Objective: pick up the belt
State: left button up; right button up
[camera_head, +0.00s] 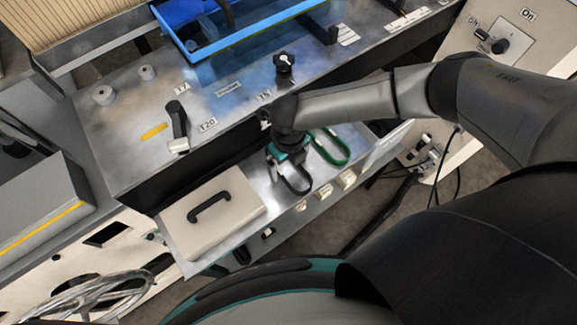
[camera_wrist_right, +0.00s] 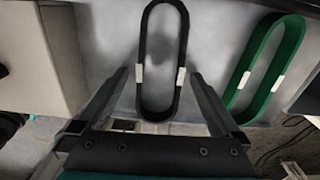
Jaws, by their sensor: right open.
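A black belt (camera_head: 299,193) lies as a long loop on the metal shelf; it also shows in the right wrist view (camera_wrist_right: 145,60) with two pale marks on it. A green belt (camera_head: 335,162) lies to its right, also seen in the right wrist view (camera_wrist_right: 243,68). My right gripper (camera_head: 284,163) is above the shelf at the black belt, partly covering that belt's far end in the head view. In the right wrist view the two fingers (camera_wrist_right: 158,75) are spread apart, one to either side of the black belt, with nothing gripped. My left gripper does not show.
A pale box or lid with a black handle (camera_head: 240,190) stands on the shelf left of the belts. Behind is a metal counter (camera_head: 110,140) with knobs, a lever and a blue tray (camera_head: 245,33). A control panel (camera_head: 515,25) stands at the upper right.

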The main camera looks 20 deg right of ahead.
jog(key=c, duration=1.4)
jog(key=shift+c, duration=0.2)
